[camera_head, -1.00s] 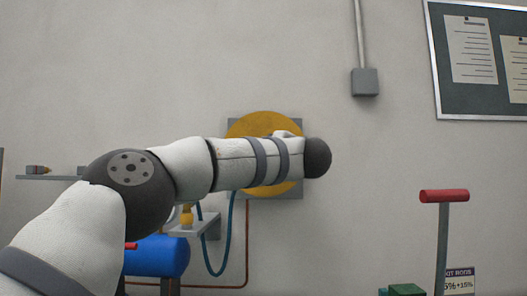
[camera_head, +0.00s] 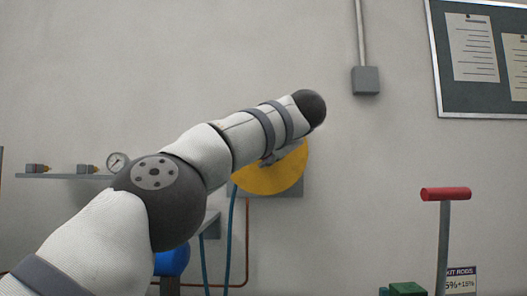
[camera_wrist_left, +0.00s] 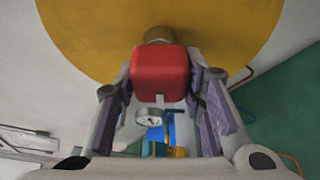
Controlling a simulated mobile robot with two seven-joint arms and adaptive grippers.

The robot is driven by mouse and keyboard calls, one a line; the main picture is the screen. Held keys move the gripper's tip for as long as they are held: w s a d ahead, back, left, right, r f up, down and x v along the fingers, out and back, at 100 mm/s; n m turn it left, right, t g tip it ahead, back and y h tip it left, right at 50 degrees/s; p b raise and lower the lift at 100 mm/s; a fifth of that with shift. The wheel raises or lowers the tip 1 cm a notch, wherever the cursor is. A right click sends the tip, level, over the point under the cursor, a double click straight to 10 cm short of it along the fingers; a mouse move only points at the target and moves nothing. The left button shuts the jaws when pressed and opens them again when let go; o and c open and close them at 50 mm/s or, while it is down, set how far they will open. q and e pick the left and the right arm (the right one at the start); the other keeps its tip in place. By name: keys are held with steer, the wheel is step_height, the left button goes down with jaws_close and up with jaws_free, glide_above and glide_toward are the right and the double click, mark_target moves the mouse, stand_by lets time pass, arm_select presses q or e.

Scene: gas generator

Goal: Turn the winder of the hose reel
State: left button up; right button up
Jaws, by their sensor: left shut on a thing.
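The hose reel shows as a yellow disc (camera_head: 276,176) on a grey wall plate, partly covered by my left arm. In the left wrist view the yellow disc (camera_wrist_left: 90,30) fills the top. The winder's red grip (camera_wrist_left: 160,70) stands out from the disc on a short round stub. My left gripper (camera_wrist_left: 161,88) is shut on this red grip, with a finger on each side of it. In the head view the left gripper (camera_head: 268,160) is mostly hidden behind my forearm, against the disc. My right gripper is not in view.
A teal hose (camera_head: 232,230) hangs below the reel. A blue tank (camera_head: 172,262) sits low behind my arm. A red T-handle (camera_head: 445,194) stands at right. The wall between is bare.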

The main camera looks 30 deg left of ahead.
arm_select(q)
steer(key=n+h, duration=0.2)
steer(key=n, duration=0.1)
steer(key=shift+f+n+t+h, duration=0.1)
steer(key=shift+n+t+h, duration=0.55)
steer(key=shift+n, duration=0.65)
steer(key=shift+w+d+h, duration=0.1)
steer(key=shift+h, duration=0.15)
steer(key=o, duration=1.1)
steer(key=shift+o, duration=0.2)
steer(key=v, duration=1.2)
steer(key=shift+w, duration=0.1)
